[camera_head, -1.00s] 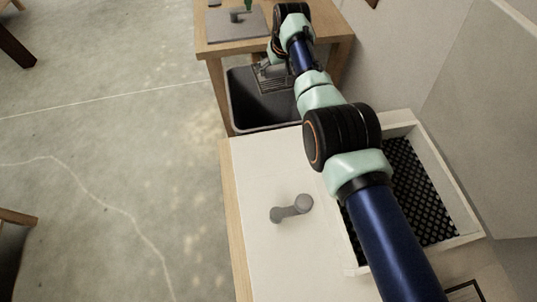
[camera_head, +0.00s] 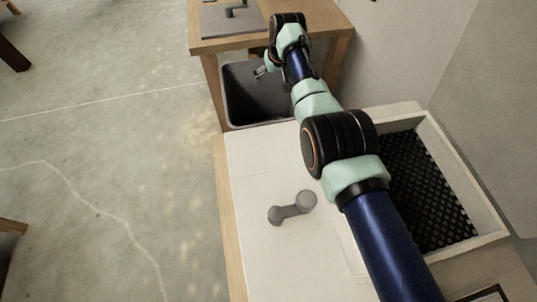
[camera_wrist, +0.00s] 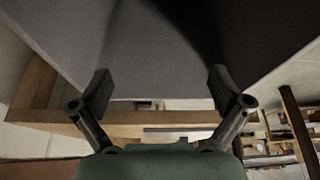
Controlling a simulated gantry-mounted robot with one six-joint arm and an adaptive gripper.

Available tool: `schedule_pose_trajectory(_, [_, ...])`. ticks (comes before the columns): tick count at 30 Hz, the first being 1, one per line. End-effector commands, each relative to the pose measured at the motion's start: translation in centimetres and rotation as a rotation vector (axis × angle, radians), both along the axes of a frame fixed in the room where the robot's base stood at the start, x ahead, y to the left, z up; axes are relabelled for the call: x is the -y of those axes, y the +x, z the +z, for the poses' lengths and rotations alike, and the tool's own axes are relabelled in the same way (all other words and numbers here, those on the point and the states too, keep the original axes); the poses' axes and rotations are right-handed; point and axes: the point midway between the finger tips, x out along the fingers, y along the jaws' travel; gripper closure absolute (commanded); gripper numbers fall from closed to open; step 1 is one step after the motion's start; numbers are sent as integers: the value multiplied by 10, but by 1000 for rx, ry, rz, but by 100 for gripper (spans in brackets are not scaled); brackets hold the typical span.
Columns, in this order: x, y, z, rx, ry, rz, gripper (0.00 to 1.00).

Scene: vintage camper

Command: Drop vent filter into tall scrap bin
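The tall scrap bin (camera_head: 245,101) is a dark grey, open-topped container between the white worktop and the wooden table. My gripper (camera_head: 262,71) is over the bin's opening, near its far side, partly hidden by my arm. In the wrist view my gripper (camera_wrist: 158,84) has its two fingers wide apart with nothing between them. A large grey surface fills the upper part of that view and looks like the bin's wall. The vent filter is not visible in either current view; much of the bin's inside is dark and part is behind my arm.
The wooden table (camera_head: 205,45) with a grey plate (camera_head: 222,20) on it stands behind the bin. A grey dumbbell-shaped part (camera_head: 291,208) lies on the white worktop (camera_head: 255,160). A white tray (camera_head: 462,180) with a black perforated bottom is at right. A wall bounds the right side.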

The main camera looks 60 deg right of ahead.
Motion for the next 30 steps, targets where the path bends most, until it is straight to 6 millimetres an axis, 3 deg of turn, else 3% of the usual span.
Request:
schedule_pose_trajectory(5, [0,0,2,0,0,0,0])
schedule_pose_trajectory(8, [1,0,13,2,-2,0,0])
schedule_pose_trajectory(15, [1,0,68,2,-2,0,0])
schedule_pose_trajectory(21, [0,0,96,0,0,0,0])
schedule_pose_trajectory(30, [0,0,100,0,0,0,0])
